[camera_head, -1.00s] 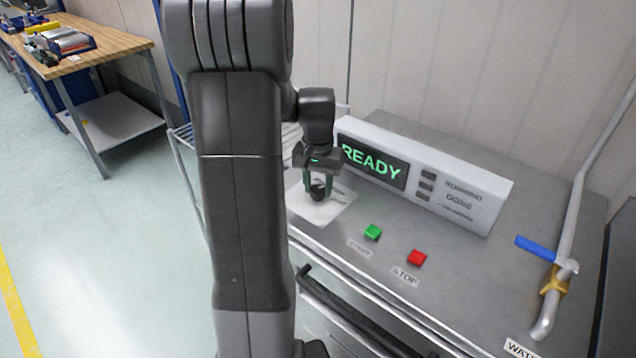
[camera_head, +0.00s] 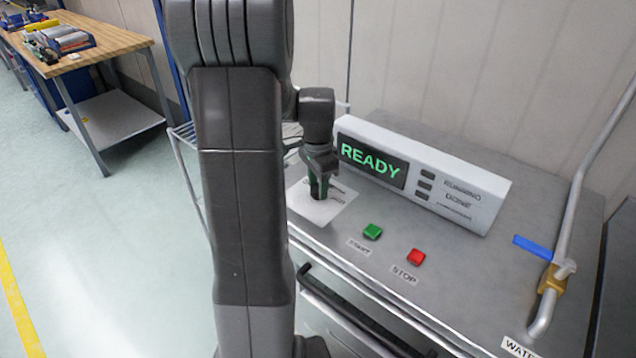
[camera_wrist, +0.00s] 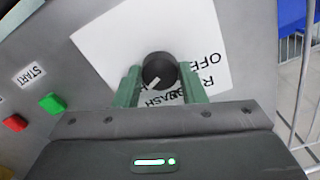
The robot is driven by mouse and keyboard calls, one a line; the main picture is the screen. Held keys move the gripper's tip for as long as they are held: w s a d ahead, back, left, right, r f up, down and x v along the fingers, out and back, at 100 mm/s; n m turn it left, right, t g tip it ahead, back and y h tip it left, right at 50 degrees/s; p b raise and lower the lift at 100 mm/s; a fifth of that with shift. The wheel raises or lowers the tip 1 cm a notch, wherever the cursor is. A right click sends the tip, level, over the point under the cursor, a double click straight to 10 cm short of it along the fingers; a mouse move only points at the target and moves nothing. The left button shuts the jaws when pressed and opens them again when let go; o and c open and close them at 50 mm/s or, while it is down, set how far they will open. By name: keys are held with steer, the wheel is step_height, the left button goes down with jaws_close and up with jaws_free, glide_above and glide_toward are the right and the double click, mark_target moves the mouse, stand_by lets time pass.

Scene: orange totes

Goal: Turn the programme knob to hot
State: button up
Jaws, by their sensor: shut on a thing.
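The programme knob (camera_wrist: 158,66) is round and black, on a white label plate (camera_wrist: 110,45). In the wrist view its pale pointer mark faces down and left, near the word WASH. OFF reads upside down to the right; other words are partly hidden behind the fingers, and I cannot make out HOT. My gripper (camera_wrist: 161,76) is shut on the knob, one green finger on each side. In the head view my gripper (camera_head: 318,190) points down over the label plate (camera_head: 335,207), and the knob is mostly hidden there.
The display box (camera_head: 480,205) reading READY stands behind the knob. A green START button (camera_head: 372,231) and red STOP button (camera_head: 415,256) lie to the right. A pipe with a blue-handled valve (camera_head: 533,247) is farther right. A wire rack (camera_head: 184,150) is left.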

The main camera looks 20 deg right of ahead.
steer(key=shift+m, duration=0.3)
steer(key=o, duration=1)
step_height(320, 180, up, 14)
steer(key=shift+f, duration=0.1)
stand_by(0.4)
step_height(320, 180, down, 14)
steer(key=shift+r, duration=0.1)
stand_by(0.5)
